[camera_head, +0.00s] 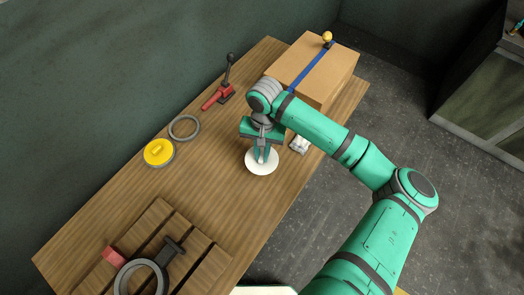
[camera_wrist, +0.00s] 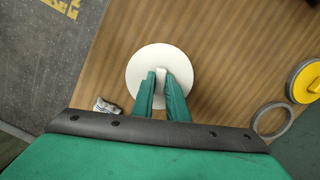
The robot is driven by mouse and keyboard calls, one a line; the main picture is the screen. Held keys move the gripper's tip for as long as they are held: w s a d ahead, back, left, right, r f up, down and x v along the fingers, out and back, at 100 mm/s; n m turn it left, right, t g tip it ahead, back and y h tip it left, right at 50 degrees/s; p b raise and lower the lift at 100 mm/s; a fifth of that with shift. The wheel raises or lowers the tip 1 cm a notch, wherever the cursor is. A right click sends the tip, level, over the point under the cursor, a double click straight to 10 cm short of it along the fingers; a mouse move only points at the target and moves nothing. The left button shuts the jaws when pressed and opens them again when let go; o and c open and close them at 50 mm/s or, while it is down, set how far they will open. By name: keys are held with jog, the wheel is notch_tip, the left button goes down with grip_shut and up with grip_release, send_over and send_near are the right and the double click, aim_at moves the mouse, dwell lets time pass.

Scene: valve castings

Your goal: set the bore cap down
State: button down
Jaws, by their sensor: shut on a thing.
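The bore cap (camera_head: 262,167) is a white round disc with a small upright tab in its middle. My gripper (camera_head: 261,155) is above it, pointing down, and in the wrist view its two green fingers (camera_wrist: 161,80) are shut on the tab. The cap (camera_wrist: 145,60) lies flat and level over the wooden table in the wrist view. I cannot tell whether its underside touches the table. The fingers hide part of the disc.
A yellow cap (camera_head: 159,153) and a grey ring (camera_head: 172,128) lie to the left. A red clamp (camera_head: 219,97) and cardboard box (camera_head: 325,80) stand behind. A small metallic part (camera_head: 299,145) is close right. A slatted pallet (camera_head: 152,220) holds a dark casting (camera_head: 120,278). Bare tabletop (camera_head: 215,180) lies between.

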jog(key=shift+f, duration=3.25)
jog(key=shift+s+f, duration=0.1)
jog(key=shift+f, duration=0.1)
jog(key=c, duration=1.7)
grip_release()
jog(key=shift+o, duration=0.2)
jog(key=r, duration=0.3)
jog(key=w+r, duration=0.1)
jog(key=r, duration=0.6)
jog(key=shift+w+d+r, duration=0.15)
jog(key=shift+r, duration=0.2)
